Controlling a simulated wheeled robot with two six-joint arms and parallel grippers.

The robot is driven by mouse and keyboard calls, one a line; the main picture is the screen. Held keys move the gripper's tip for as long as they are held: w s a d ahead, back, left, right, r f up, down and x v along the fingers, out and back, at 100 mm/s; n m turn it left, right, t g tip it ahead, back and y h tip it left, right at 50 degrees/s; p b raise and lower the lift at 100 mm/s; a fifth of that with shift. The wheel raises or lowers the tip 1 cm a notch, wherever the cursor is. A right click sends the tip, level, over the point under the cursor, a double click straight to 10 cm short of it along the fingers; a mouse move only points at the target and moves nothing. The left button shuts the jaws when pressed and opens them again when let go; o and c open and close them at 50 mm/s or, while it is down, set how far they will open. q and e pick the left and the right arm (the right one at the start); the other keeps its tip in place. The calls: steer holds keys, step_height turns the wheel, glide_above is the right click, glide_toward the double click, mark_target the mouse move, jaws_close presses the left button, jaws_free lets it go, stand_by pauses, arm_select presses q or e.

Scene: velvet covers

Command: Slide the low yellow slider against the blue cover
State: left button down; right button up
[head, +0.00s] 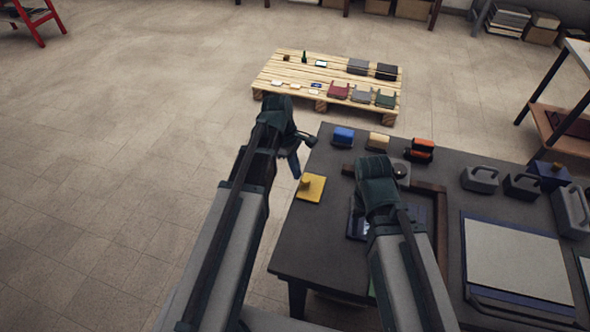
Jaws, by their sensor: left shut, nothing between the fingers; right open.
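The low yellow slider (310,188), a flat yellow plate with a small knob on top, lies near the left edge of the dark table. A blue block (343,136), which looks like the blue cover, sits at the table's far edge, beyond the slider and apart from it. My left gripper (294,166) is shut and empty, just beyond and left of the slider, with a visible gap. My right gripper (376,182) is open over the middle of the table; its own wrist mostly hides its fingers. What lies directly beneath it is hidden.
A tan block (378,141) and an orange-and-black block (420,150) stand right of the blue one. Grey handled weights (480,179) and a large pale panel (517,262) occupy the right side. A wooden pallet (320,103) with small items lies beyond the table.

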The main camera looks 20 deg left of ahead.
arm_select(q)
glide_above(321, 185)
steer(key=s+d, duration=0.1)
steer(key=d, duration=0.3)
steer(key=shift+d, duration=0.15)
steer(key=a, duration=0.1)
steer(key=a+r+p, duration=0.1)
steer(key=a, duration=0.2)
steer(key=shift+w+a+r+p, duration=0.15)
steer(key=shift+w+r+p, duration=0.15)
steer(key=shift+w+p, duration=0.1)
arm_select(e)
steer(key=shift+w+a+r, duration=0.1)
steer(key=shift+a+r, duration=0.3)
steer(key=shift+r, duration=0.45)
arm_select(q)
steer(key=p+v, duration=0.8)
steer(key=shift+r, duration=0.4)
arm_select(e)
step_height(321, 185, up, 8)
steer(key=shift+r, duration=0.25)
